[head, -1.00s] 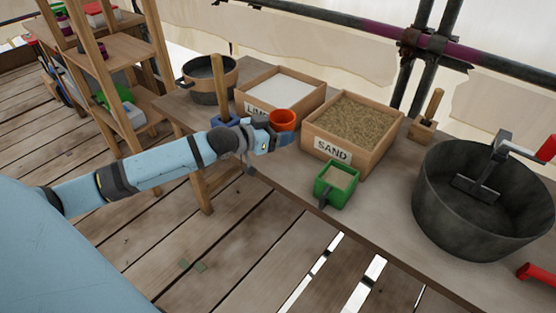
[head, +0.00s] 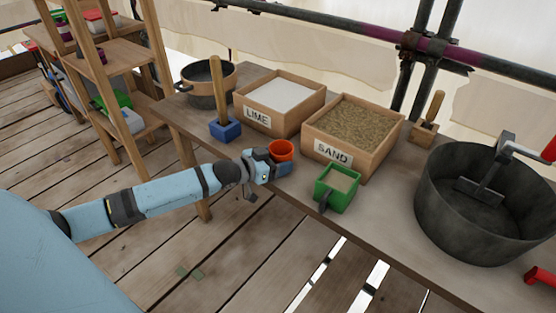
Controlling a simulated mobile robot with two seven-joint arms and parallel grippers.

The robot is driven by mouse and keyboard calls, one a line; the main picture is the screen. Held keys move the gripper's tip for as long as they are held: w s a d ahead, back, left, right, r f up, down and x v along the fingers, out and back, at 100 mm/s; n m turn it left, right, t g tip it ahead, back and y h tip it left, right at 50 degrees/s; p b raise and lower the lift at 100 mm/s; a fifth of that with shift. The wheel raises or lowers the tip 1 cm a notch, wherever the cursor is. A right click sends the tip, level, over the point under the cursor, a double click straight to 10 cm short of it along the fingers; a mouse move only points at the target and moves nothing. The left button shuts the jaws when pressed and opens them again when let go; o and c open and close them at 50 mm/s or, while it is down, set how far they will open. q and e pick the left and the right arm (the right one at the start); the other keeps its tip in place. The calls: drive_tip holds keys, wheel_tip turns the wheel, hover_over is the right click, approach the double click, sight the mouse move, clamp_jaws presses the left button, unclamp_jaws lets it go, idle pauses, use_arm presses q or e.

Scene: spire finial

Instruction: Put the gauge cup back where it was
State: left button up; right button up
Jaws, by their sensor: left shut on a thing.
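The gauge cup, an orange-red round cup (head: 282,149), is held upright by my left gripper (head: 270,170) near the front edge of the workbench, in front of the gap between the lime and sand boxes. The gripper's fingers are shut on it and hide its lower part. I cannot tell whether the cup touches the bench top. My right gripper is not in view.
Behind are the lime box (head: 257,117) and the sand box (head: 333,154). A blue block tool (head: 226,131) stands left, a green handled box (head: 324,195) right. A large dark tub (head: 450,220) fills the right end. Bare bench (head: 385,215) lies between.

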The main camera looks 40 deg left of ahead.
use_arm(q)
drive_tip(key=o, duration=0.8)
drive_tip(key=shift+f, duration=0.15)
drive_tip(key=shift+o, duration=0.6)
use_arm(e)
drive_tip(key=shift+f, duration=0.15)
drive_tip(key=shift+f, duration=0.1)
use_arm(q)
drive_tip(key=p+v, duration=0.3)
drive_tip(key=v, duration=0.9)
drive_tip(key=s+d+f+g, duration=0.1)
drive_tip(key=s+d, duration=0.3)
drive_tip(key=d, duration=0.4)
drive_tip(key=s+d+f+n+g+y, duration=0.1)
drive_tip(key=s+d+f, duration=0.3)
drive_tip(key=d, duration=0.3)
drive_tip(key=s+d+f+g+y, duration=0.1)
drive_tip(key=s+d+f, duration=0.2)
drive_tip(key=s+d, duration=0.3)
drive_tip(key=d, duration=0.2)
drive_tip(key=shift+s+d, duration=0.25)
drive_tip(key=shift+d, duration=0.1)
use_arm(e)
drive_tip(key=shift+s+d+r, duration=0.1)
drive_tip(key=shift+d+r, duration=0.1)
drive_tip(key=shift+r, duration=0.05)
